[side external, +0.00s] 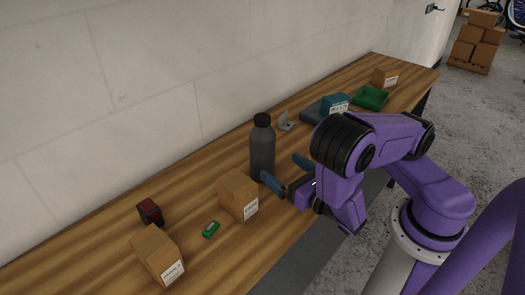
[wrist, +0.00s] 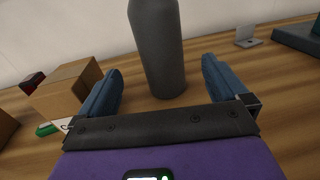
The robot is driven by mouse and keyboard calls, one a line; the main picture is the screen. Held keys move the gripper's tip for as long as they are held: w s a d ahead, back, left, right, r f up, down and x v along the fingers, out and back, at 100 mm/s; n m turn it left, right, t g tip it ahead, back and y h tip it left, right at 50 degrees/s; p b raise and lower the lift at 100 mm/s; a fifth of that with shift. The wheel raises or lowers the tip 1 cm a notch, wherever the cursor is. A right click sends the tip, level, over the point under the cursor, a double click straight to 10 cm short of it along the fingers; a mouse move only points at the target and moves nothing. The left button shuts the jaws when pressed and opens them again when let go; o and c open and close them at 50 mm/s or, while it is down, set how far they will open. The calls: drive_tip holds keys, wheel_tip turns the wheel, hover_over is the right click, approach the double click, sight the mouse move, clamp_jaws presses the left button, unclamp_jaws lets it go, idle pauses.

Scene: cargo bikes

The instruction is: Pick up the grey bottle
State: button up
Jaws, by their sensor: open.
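The grey bottle (side external: 262,150) with a black cap stands upright on the wooden workbench. In the wrist view the bottle (wrist: 158,45) stands just ahead, its base between the lines of the two fingers and its top cut off by the frame. My gripper (side external: 281,170) is open and empty, low over the bench on the near side of the bottle. Its two blue fingers point toward the bottle in the wrist view (wrist: 160,85). The bottle looks just beyond the fingertips; I cannot tell whether either finger touches it.
A cardboard box (side external: 238,197) stands close left of the bottle. A green item (side external: 211,229), another box (side external: 157,258) and a red-black object (side external: 150,212) lie further left. A metal bracket (side external: 286,122), teal box (side external: 335,104) and green tray (side external: 370,97) are to the right. The wall runs behind.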

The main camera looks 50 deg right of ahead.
sight(258, 149)
drive_tip(key=shift+w+d, duration=0.3)
drive_tip(key=shift+w, duration=1.5)
drive_tip(key=shift+w+d, duration=0.25)
drive_tip(key=shift+w, duration=1.55)
drive_tip(key=shift+w+d, duration=0.3)
drive_tip(key=shift+w, duration=1.5)
drive_tip(key=c, duration=1.6)
